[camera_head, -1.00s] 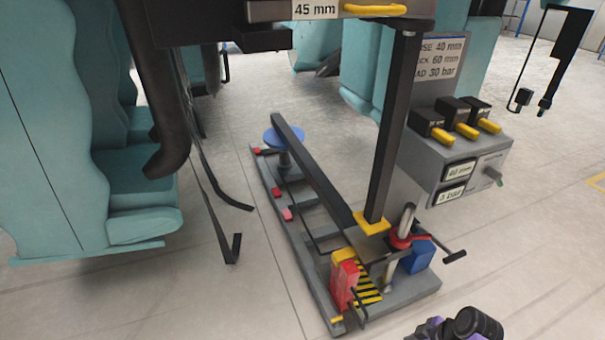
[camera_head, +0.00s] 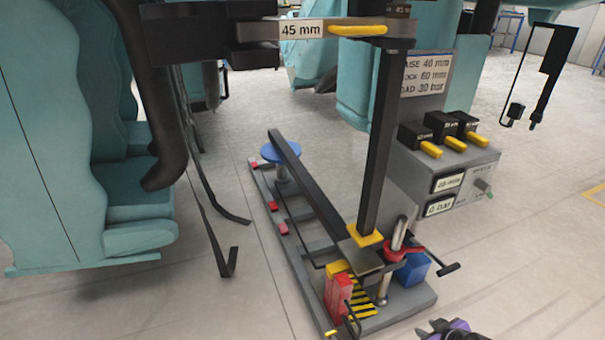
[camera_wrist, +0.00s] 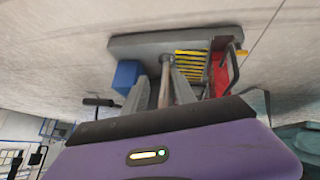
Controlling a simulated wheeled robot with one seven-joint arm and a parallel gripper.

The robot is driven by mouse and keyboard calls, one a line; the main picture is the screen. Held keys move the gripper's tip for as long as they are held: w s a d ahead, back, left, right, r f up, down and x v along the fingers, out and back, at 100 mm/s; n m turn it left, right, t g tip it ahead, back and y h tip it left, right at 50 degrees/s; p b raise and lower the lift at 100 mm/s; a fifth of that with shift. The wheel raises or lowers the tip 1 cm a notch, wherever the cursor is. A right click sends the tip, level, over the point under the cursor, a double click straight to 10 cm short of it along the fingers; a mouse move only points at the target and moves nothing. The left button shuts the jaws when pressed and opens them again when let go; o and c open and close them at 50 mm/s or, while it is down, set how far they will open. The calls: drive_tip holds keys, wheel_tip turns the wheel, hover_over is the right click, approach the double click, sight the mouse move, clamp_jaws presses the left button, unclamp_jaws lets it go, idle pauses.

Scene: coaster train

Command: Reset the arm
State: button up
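My arm's purple and black end part (camera_head: 452,332) shows at the bottom edge of the head view, in front of the lifting rig. In the wrist view my gripper (camera_wrist: 160,75) has two grey fingers standing apart, with a metal post of the rig visible between them. The fingers look empty, and the post appears to be beyond them. The purple wrist housing fills the lower part of that view. The rig's grey base plate (camera_head: 402,312) carries a red block (camera_head: 338,296), a blue block (camera_head: 411,270) and a black-yellow striped pad (camera_head: 362,302).
A dark upright post (camera_head: 380,150) holds a bar labelled 45 mm (camera_head: 301,30). A grey control box (camera_head: 455,180) with yellow levers stands at right. Teal seats (camera_head: 60,170) with hanging black straps (camera_head: 215,235) are at left. Floor at lower left and right is clear.

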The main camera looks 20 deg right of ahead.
drive_tip(key=s+a+r+m+t+h, duration=0.15)
drive_tip(key=s+a+r+t, duration=0.25)
drive_tip(key=s+a+r, duration=0.55)
drive_tip(key=s+a+r+m+t+h, duration=0.1)
drive_tip(key=s+a+r+m+t, duration=0.35)
drive_tip(key=a+r, duration=0.8)
drive_tip(key=s+a+r+n+y, duration=0.2)
drive_tip(key=s+a+r, duration=0.1)
drive_tip(key=s, duration=0.4)
drive_tip(key=s+a+r+n+y, duration=0.2)
drive_tip(key=s+r+n+y, duration=0.1)
drive_tip(key=s, duration=0.3)
wheel_tip(320, 180, up, 31)
drive_tip(key=p, duration=3.1)
drive_tip(key=shift+w+g+p, duration=0.15)
drive_tip(key=shift+g+p, duration=0.15)
drive_tip(key=shift+g, duration=0.15)
drive_tip(key=shift+o, duration=0.2)
drive_tip(key=shift+a, duration=0.1)
